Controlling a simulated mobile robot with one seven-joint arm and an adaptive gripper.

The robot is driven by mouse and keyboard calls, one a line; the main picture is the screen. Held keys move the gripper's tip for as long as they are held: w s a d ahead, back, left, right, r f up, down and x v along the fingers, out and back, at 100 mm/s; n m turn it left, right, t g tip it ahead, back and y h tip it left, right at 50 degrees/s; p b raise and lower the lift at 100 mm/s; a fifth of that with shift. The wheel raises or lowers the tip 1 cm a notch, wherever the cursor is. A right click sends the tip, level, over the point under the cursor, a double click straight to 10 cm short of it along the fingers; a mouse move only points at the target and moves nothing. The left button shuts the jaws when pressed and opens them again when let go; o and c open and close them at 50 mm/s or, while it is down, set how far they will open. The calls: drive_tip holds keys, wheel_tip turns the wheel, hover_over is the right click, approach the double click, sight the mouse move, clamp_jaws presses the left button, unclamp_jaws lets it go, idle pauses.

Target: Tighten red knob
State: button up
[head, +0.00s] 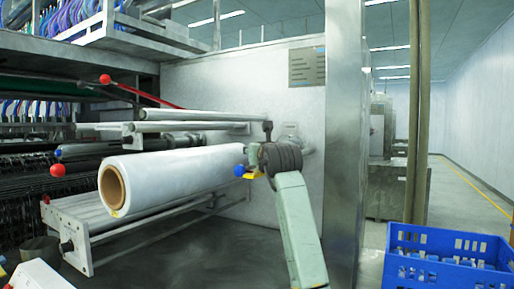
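Two red ball knobs show at the left: one (105,79) at the end of a red lever above the film roll, the other (57,170) beside the roll's near end. I cannot tell which one is the task's red knob. My green-grey arm rises from the bottom, and its dark wrist is at the far right end of the roll, against the machine's side panel. The fingers of my gripper cannot be made out there. A small blue and yellow part (243,171) sits just left of the wrist. Both red balls are well to the left of my arm.
A large white film roll (180,180) on a cardboard core lies across the machine, over a white frame (75,235). A metal post (346,150) stands right of my arm. A blue crate (440,258) is at the lower right. The aisle floor beyond is clear.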

clamp_jaws()
idle(0.5)
drive_tip(key=shift+a+f+m+h+b, duration=0.1)
drive_tip(key=shift+f+m+h+b, duration=0.05)
drive_tip(key=shift+m+h+b, duration=1.45)
drive_tip(key=shift+h, duration=0.7)
drive_tip(key=shift+r, duration=0.2)
unclamp_jaws()
